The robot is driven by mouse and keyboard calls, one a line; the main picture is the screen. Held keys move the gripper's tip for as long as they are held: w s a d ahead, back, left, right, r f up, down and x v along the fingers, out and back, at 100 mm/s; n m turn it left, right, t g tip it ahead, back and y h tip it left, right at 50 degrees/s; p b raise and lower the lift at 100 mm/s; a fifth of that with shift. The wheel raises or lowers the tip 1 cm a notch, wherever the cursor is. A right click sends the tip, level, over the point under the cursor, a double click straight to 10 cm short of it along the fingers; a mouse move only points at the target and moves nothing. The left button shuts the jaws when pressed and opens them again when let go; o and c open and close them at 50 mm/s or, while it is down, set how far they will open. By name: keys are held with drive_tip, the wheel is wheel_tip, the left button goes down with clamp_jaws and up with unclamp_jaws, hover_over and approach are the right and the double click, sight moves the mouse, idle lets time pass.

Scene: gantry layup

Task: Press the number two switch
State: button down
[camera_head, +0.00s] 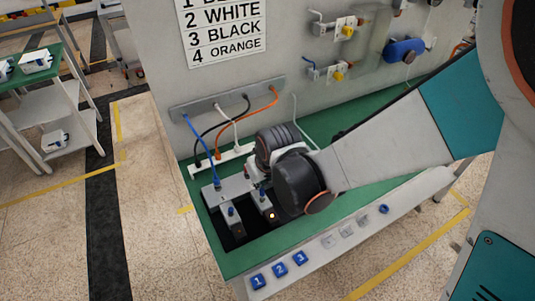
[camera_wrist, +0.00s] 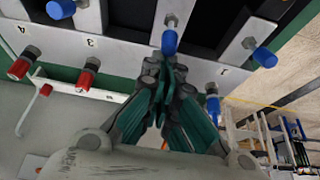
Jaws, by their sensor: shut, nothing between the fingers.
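In the wrist view my gripper (camera_wrist: 163,80) is shut and empty, its fingertips together over a white strip (camera_wrist: 120,52). The strip carries the labels 4, 3 and 1. The spot between 3 and 1 is hidden behind my fingers, so no label 2 shows there. Red-tipped switches (camera_wrist: 85,80) stand by 4 and 3, and a blue-tipped one (camera_wrist: 212,106) by 1. A blue-tipped lever (camera_wrist: 170,42) rises just beyond my fingertips; I cannot tell whether they touch. In the head view a blue plate marked 2 (camera_head: 280,269) is on the bench's front edge; my fingertips are hidden there.
Blue plates marked 1 (camera_head: 257,281) and 3 (camera_head: 300,257) flank the 2. Coloured cables (camera_head: 239,119) hang from the upright panel (camera_head: 225,85) over the green bench (camera_head: 235,262). A small orange light (camera_head: 271,215) glows on one block. More blue-tipped levers (camera_wrist: 265,57) stand nearby.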

drive_tip(key=shift+s+d+r, duration=0.25)
drive_tip(key=shift+s+d, duration=0.05)
drive_tip(key=shift+s, duration=0.4)
drive_tip(key=shift+w, duration=0.1)
drive_tip(key=shift+a, duration=0.1)
drive_tip(key=shift+r+p, duration=0.55)
drive_tip(key=shift+r, duration=0.25)
drive_tip(key=shift+f, duration=0.1)
